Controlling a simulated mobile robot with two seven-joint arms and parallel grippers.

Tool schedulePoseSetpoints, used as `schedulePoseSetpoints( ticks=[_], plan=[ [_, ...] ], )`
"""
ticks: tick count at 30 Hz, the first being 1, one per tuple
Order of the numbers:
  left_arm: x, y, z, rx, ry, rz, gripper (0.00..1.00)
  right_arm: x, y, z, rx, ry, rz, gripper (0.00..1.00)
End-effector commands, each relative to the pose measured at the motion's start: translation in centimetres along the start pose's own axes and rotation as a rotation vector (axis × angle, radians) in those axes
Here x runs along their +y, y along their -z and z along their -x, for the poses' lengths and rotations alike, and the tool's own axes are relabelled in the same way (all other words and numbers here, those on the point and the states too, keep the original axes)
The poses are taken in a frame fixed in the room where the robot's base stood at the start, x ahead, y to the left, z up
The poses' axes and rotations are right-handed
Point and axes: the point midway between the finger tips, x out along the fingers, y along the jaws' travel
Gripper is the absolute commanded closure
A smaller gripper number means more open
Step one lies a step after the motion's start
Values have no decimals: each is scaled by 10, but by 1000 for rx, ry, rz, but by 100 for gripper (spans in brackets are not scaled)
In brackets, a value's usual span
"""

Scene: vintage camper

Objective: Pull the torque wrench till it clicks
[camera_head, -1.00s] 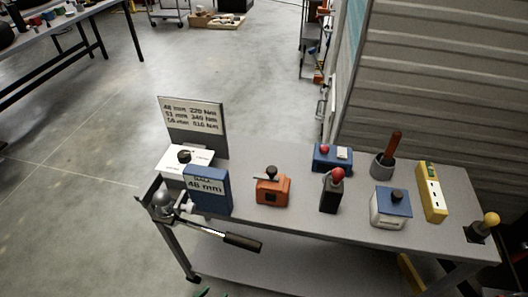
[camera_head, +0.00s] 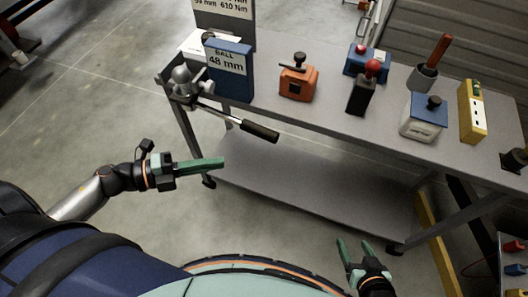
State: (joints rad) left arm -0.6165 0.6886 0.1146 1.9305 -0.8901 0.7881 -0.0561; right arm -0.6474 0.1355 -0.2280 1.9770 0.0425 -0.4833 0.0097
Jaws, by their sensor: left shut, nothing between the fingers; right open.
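The torque wrench (camera_head: 227,122) sticks out from the table's left front corner. Its black grip (camera_head: 260,131) points right and toward me, and its head end is at a silver tow ball fitting (camera_head: 184,84). My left gripper (camera_head: 222,163) is shut and empty, its green fingers pointing right, below and to the left of the grip and apart from it. My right gripper (camera_head: 355,250) is open and empty at the lower right, in front of the table's lower shelf, far from the wrench.
A blue box marked "BALL 48 mm" (camera_head: 230,72) stands beside the fitting. An orange device (camera_head: 297,80), a black lever unit (camera_head: 361,92), a blue and white box (camera_head: 423,117) and a yellow power strip (camera_head: 471,110) stand along the grey table (camera_head: 325,104). The lower shelf (camera_head: 310,185) is bare.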

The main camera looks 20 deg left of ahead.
Motion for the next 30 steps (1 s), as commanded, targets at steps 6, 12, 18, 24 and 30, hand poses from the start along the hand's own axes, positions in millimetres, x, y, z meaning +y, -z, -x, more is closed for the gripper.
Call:
schedulePoseSetpoints(
  ticks=[6,12,18,24,30],
  plan=[
    [-2,0,-28,2,5,-1,100,-1,2,0,3,3,2,34],
    [-3,0,-68,1,6,1,100,-1,2,1,3,3,4,34],
    [-2,-5,-104,-3,5,0,100,0,1,1,3,0,4,34],
    [-1,-22,-120,-2,4,2,100,1,-1,-1,0,-1,5,34],
    [0,-28,-126,-1,2,5,100,1,-2,-2,-3,-1,4,34]
  ],
)
